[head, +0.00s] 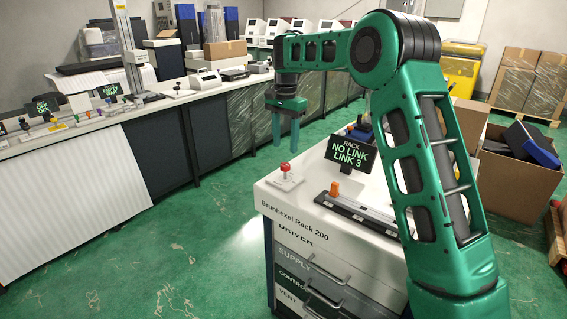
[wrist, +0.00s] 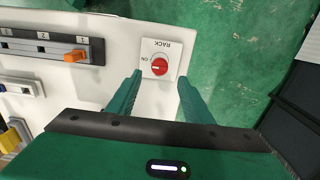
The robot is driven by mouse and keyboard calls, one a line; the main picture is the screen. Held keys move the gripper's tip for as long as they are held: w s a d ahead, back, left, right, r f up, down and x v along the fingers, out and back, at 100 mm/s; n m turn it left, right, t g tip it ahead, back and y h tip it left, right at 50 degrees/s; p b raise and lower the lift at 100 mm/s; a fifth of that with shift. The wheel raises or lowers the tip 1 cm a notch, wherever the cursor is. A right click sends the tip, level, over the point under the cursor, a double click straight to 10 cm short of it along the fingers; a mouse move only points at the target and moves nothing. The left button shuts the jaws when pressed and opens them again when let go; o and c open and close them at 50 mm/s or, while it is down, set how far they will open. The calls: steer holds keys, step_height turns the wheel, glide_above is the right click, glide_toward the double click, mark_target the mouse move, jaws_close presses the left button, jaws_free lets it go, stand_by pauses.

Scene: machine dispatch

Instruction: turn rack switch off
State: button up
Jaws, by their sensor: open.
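The rack switch (head: 285,168) is a red rotary knob on a small white plate, on the near left corner of the white rack top. In the wrist view the red knob (wrist: 160,67) sits on its plate, which reads "RACK" and "ON" upside down. "ON" is at the knob's left; a pale mark on the knob seems to face that side. My gripper (head: 285,146) is open and empty above the switch, apart from it. In the wrist view its two fingertips (wrist: 160,77) lie left and right of the knob.
The rack cabinet (head: 296,255) has drawers below. A black sign (head: 349,155) reads "NO LINK LINK 3". A dark rail with an orange slider (head: 334,190) lies right of the switch; the slider (wrist: 77,56) also shows in the wrist view. Green floor lies left of the rack.

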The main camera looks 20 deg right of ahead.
mark_target(285, 164)
step_height(285, 164, down, 8)
steer(key=shift+r, duration=0.25)
